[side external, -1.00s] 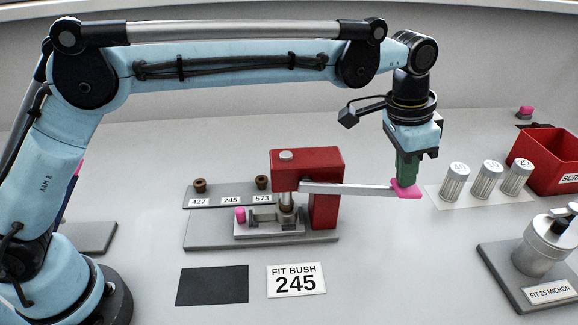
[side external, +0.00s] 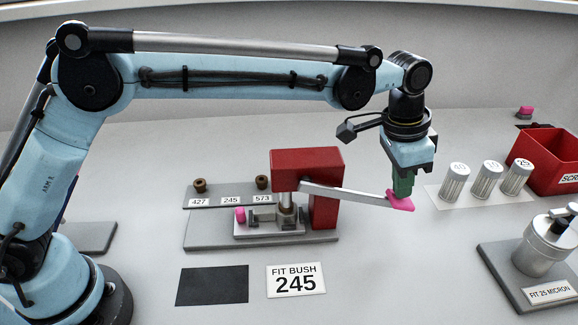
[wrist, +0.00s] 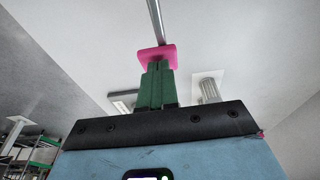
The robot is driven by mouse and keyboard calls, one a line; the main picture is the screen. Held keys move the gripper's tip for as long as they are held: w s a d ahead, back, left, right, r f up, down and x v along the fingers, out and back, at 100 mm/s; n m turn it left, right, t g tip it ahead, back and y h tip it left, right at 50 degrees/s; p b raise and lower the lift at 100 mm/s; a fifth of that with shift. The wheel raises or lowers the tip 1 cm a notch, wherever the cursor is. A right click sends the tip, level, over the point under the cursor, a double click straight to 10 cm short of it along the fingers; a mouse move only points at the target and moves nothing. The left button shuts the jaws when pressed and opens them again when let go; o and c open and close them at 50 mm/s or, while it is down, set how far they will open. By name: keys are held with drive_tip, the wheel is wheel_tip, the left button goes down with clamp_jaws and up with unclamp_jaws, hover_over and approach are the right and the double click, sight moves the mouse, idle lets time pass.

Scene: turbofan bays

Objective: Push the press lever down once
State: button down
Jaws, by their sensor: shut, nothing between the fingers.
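The red press (side external: 306,162) stands on a grey base plate. Its metal lever (side external: 345,193) runs out to the right, sloping down to a pink handle (side external: 400,201). My gripper (side external: 403,188) has its green fingers shut, pointing down with their tips at the top of the pink handle. In the wrist view the green fingers (wrist: 156,82) are together and end at the pink handle (wrist: 157,54). The ram (side external: 286,208) is down over a small fixture (side external: 262,216), where a pink piece (side external: 240,215) also sits. Whether a bush is under the ram is hidden.
Brown bushes (side external: 200,185) stand on a grey strip labelled 427, 245 and 573. A sign (side external: 296,280) reads FIT BUSH 245, beside a dark mat (side external: 212,286). Silver cylinders (side external: 486,180), a red bin (side external: 548,162) and a filter housing (side external: 535,250) stand to the right.

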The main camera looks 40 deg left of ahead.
wheel_tip(320, 180, up, 11)
idle(1.3)
drive_tip(key=shift+r, duration=0.1)
drive_tip(key=s+a+r+n+t, duration=0.1)
drive_tip(key=s+a+n+t, duration=0.15)
drive_tip(key=a, duration=0.65)
drive_tip(key=s+a+r+n+t, duration=0.1)
drive_tip(key=s+a+n, duration=0.15)
drive_tip(key=a, duration=0.65)
drive_tip(key=s+a+f+n+t+y, duration=0.1)
drive_tip(key=s+a+f+n, duration=0.3)
drive_tip(key=s+a+f, duration=0.7)
drive_tip(key=shift+s+a+f+t+y, duration=0.35)
drive_tip(key=shift+s+t, duration=0.2)
drive_tip(key=shift+s, duration=0.6)
